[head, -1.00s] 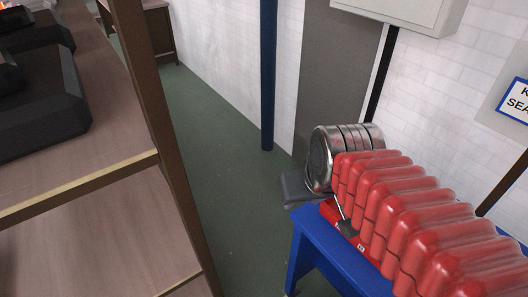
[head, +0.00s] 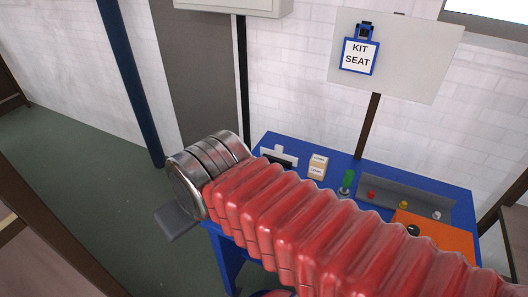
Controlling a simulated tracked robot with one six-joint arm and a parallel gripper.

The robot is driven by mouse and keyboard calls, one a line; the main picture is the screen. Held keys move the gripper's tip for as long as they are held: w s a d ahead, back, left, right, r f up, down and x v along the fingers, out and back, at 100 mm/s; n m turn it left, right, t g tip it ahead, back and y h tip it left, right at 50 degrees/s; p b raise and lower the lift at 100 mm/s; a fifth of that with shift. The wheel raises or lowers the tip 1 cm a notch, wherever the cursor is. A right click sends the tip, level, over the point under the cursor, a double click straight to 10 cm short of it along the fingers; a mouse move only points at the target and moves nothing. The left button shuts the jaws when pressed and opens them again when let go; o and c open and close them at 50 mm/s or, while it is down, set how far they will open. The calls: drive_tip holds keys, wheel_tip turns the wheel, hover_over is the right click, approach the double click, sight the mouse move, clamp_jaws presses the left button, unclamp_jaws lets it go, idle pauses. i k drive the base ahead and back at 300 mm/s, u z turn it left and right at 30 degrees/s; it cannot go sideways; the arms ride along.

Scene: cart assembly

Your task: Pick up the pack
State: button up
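I cannot tell for sure which thing is the pack. A small cream box (head: 318,167) with dark print stands on the blue table (head: 300,150), beyond my red ribbed arm. A white and black item (head: 279,156) sits to its left, partly hidden by the arm. My gripper (head: 178,222) shows only as a grey flat piece below the metal wrist, off the table's left end. Its fingertips point away from the camera, and whether it is open or holds anything is hidden.
A green cylinder (head: 347,182), a grey rack (head: 408,198) with small coloured pieces and an orange panel (head: 430,233) are on the table. A KIT SEAT sign (head: 360,55) stands behind. Green floor (head: 90,185) is open at left; a dark blue post (head: 130,80) rises there.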

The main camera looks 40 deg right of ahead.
sight(318, 164)
drive_tip(key=z, duration=1.7)
drive_tip(key=k, duration=0.55)
drive_tip(key=z, duration=0.2)
drive_tip(key=i, duration=0.5)
drive_tip(key=u, duration=0.05)
